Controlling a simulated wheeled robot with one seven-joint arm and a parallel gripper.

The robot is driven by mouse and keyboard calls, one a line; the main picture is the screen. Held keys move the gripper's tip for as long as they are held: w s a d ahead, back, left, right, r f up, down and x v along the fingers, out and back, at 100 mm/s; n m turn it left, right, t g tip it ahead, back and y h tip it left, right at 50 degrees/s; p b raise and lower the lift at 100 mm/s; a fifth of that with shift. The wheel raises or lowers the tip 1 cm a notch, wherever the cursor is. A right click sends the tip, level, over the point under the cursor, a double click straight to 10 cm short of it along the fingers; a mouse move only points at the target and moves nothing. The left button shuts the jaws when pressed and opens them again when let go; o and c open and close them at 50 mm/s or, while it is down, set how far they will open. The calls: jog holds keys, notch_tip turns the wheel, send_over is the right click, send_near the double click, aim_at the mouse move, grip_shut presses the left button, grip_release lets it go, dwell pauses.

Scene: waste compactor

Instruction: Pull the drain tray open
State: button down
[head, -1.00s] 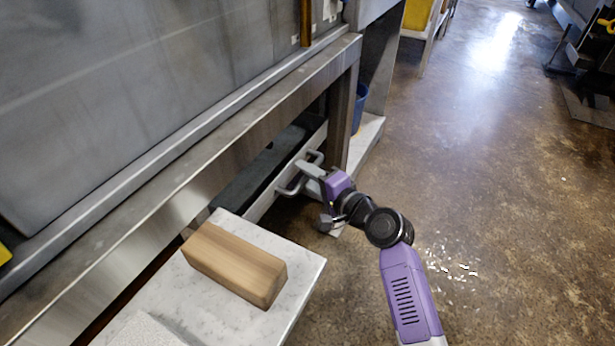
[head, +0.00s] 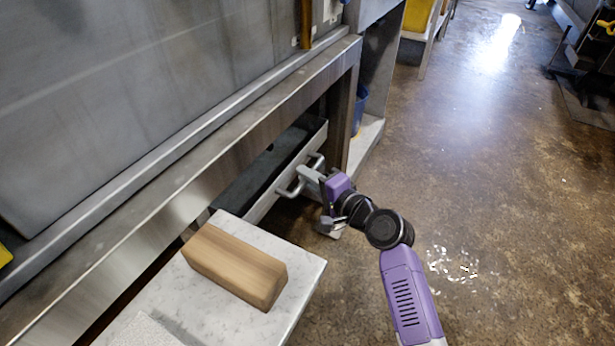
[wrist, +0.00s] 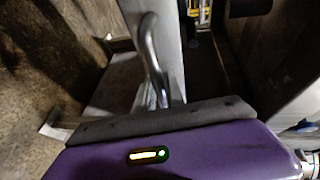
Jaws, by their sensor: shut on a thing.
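The drain tray (head: 270,192) is a long grey box with a dark inside, low under the compactor's metal frame. Its front wall carries a curved metal bar handle (head: 287,192), which also shows in the wrist view (wrist: 149,50). My gripper (head: 309,174) reaches the handle from the right and is shut on it.
A marble-topped stand (head: 300,262) with a wooden block (head: 234,266) is in front of the tray's near end. A steel frame post (head: 340,118) stands by the far end, with a blue bin (head: 359,108) behind it. The floor (head: 500,200) to the right is open, with scattered white bits.

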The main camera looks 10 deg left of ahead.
jog(key=shift+d, duration=0.15)
dwell(0.7)
jog(key=s+d+p, duration=0.1)
jog(key=s+d, duration=0.3)
jog(key=d, duration=0.7)
jog(key=s+d+p, duration=0.2)
jog(key=s+d, duration=0.2)
jog(key=d, duration=0.6)
jog(key=s+d+p, duration=0.2)
jog(key=s+d, duration=0.2)
jog(key=d, duration=0.7)
jog(key=shift+d, duration=0.35)
jog(key=c, duration=1.4)
grip_release()
jog(key=p+v, duration=0.2)
jog(key=v, duration=0.5)
jog(key=shift+s+d+p, duration=0.25)
jog(key=shift+p, duration=0.1)
